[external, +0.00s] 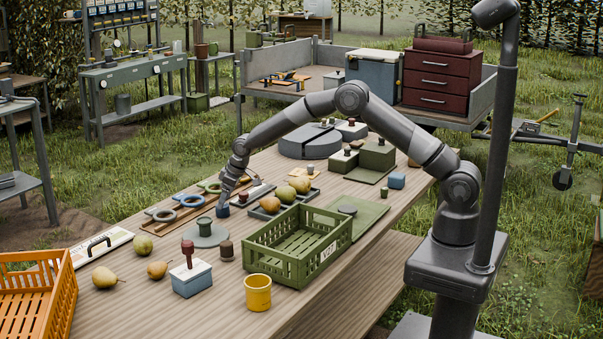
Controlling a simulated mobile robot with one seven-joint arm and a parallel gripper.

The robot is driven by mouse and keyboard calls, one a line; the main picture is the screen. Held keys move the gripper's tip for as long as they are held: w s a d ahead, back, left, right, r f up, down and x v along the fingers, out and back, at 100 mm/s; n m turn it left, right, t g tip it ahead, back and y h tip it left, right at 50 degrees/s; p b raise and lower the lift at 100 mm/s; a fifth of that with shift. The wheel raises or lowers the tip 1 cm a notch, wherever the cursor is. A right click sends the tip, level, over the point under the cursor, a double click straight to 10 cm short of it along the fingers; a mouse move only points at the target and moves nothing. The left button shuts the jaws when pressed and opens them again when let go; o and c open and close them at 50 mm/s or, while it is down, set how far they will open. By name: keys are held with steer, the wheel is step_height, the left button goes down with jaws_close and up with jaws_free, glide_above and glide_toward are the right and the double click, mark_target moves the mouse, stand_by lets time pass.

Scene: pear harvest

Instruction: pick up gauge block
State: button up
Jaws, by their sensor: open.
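My gripper (226,200) points down over the left middle of the wooden table. It is open, though its fingers look small and dark. A small dark blue block (223,211) sits right at the fingertips; I cannot tell whether they touch it or stand around it. Other blocks are a blue-and-white block with a red-topped knob (192,279) at the front and a small plain blue block (397,181) at the right edge. Green stepped blocks (378,154) stand at the back. No label shows which one is the gauge block.
A grey-green disc with a knob (205,236) and a tray of pears (262,214) are close to my gripper. A green crate (300,247), yellow cup (258,293) and orange crate (62,290) stand nearer the front.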

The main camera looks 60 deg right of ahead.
mark_target(223, 210)
steer(key=x, duration=0.4)
steer(key=shift+s+a+f, duration=0.1)
steer(key=shift+s+a, duration=0.05)
steer(key=shift+s, duration=0.05)
steer(key=shift+c, duration=0.3)
steer(key=c, duration=1)
